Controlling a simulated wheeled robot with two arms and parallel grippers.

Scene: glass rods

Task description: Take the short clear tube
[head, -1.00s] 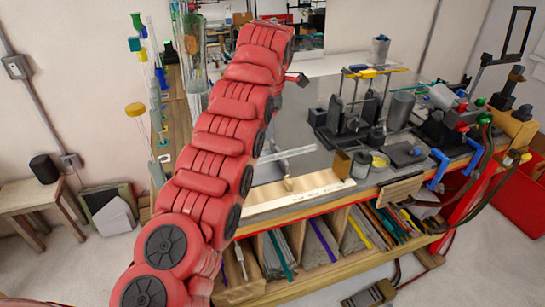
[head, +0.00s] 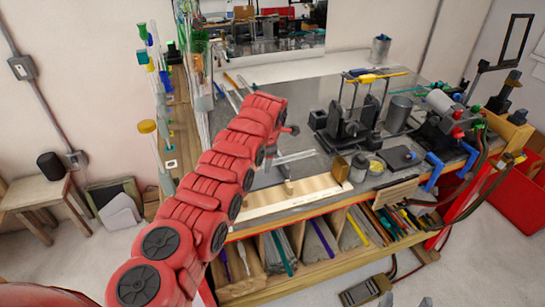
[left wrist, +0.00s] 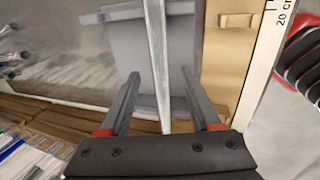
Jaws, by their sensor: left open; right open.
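A clear tube (left wrist: 156,50) runs lengthwise between the spread fingers of my left gripper (left wrist: 160,76) in the left wrist view. The fingers stand on either side of it, with a gap to each. Whether they are down at its height I cannot tell. In the head view a pale clear tube (head: 294,157) lies on the grey bench top beside the end of my red left arm, which hides most of that gripper. Two grey tips of my right gripper (head: 405,301) show at the bottom edge of the head view, apart and empty.
A pale wooden board with a ruler edge (head: 300,199) lies along the bench front; its scale (left wrist: 264,70) shows in the wrist view. Upright glass rods crowd the left.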

